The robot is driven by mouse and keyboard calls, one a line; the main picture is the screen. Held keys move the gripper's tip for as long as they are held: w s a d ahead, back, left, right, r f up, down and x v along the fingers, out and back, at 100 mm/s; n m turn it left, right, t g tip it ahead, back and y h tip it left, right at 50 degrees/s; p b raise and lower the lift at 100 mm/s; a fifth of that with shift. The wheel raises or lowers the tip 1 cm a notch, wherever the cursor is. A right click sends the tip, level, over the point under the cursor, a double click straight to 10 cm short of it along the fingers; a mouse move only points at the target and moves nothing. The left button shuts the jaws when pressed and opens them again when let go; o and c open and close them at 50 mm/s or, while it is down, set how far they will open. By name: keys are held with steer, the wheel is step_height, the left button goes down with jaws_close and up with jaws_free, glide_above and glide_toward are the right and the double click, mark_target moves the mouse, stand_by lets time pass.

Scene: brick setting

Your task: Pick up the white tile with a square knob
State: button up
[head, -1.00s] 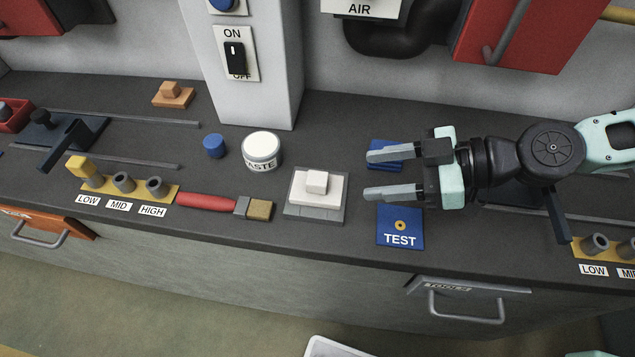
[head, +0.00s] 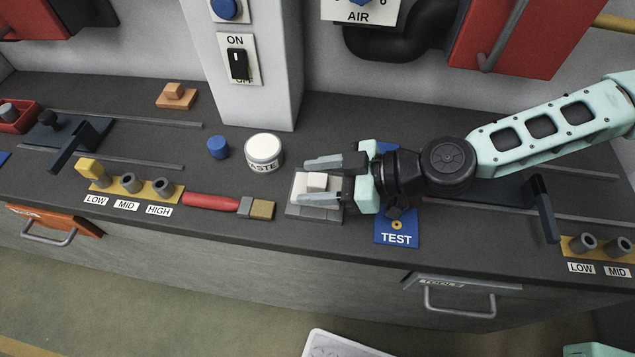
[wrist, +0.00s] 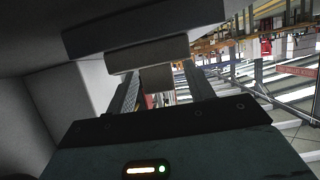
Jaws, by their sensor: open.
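The white tile (head: 299,186) with its square knob (head: 317,181) lies on a grey square base (head: 300,213) near the counter's front edge. My gripper (head: 302,181) reaches in from the right, open, with one finger on the far side of the knob and one on the near side. The fingers and palm hide part of the tile. In the wrist view the tile (wrist: 148,53) shows as a shaded slab, with the knob (wrist: 157,78) between the open fingers (wrist: 162,86). Whether either finger touches the knob I cannot tell.
A brush with a red handle (head: 210,202) lies just left of the base. A paste jar (head: 263,150) and blue cap (head: 218,147) stand behind. The blue TEST plate (head: 397,238) lies right of the tile, under my arm. A pillar (head: 243,95) rises behind.

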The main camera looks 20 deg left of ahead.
steer(key=c, duration=1.1)
steer(key=shift+r, duration=0.1)
